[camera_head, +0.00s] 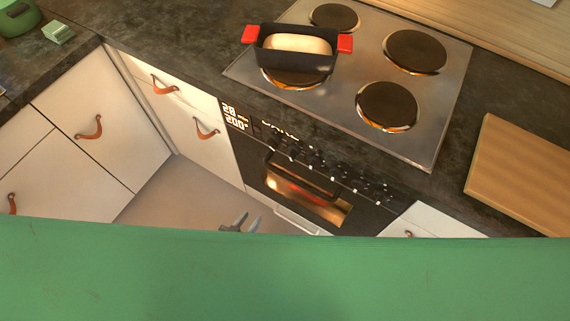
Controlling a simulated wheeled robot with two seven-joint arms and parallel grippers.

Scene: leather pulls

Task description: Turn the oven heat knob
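The oven (285,178) is built in under the counter, with a black front and a lit window. Its control panel has a display (234,117) with lit digits at the left end and a row of several small dark knobs (312,163) with light marks. I cannot tell which knob is the heat knob. My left gripper (247,220) shows just above the green edge, low in front of the oven and apart from the knobs. Its two fingertips are spread with nothing visible between them; its base is hidden. My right gripper is not in view.
A hob (345,75) with several burners lies above the oven. A black pot (285,58) with red handles holds a pale loaf-like thing. A wooden board (525,175) lies at right. White drawers (95,130) with leather pulls flank the oven. Floor (185,195) is clear left.

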